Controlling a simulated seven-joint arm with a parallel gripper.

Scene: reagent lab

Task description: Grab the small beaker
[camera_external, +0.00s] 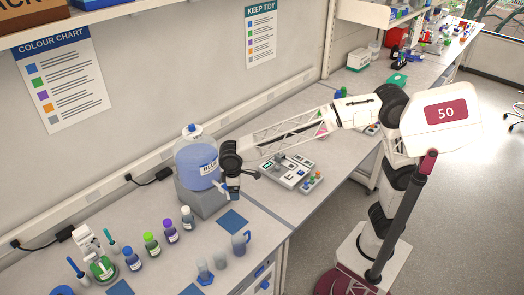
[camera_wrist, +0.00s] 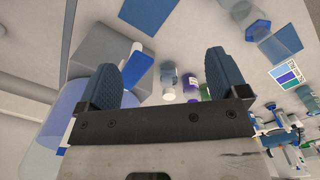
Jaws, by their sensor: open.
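A small clear beaker-like vessel (camera_external: 220,259) stands on the bench at the front, between a glass cylinder with a flat blue base (camera_external: 204,272) and a blue jug with a handle (camera_external: 240,243). I cannot tell for certain which of these is the small beaker. My gripper (camera_external: 232,192) is above the bench, beside the large blue container, higher than the glassware and behind it. In the wrist view my gripper (camera_wrist: 165,75) has its two blue fingers wide apart with nothing between them. Glassware (camera_wrist: 256,27) shows at the upper right there, partly cut off.
A large blue-filled container (camera_external: 197,160) sits on a grey block (camera_external: 205,200) close to my gripper. Several capped bottles (camera_external: 170,232) stand to the left. Blue mats (camera_external: 232,219) lie on the bench. A device with buttons (camera_external: 288,170) stands to the right.

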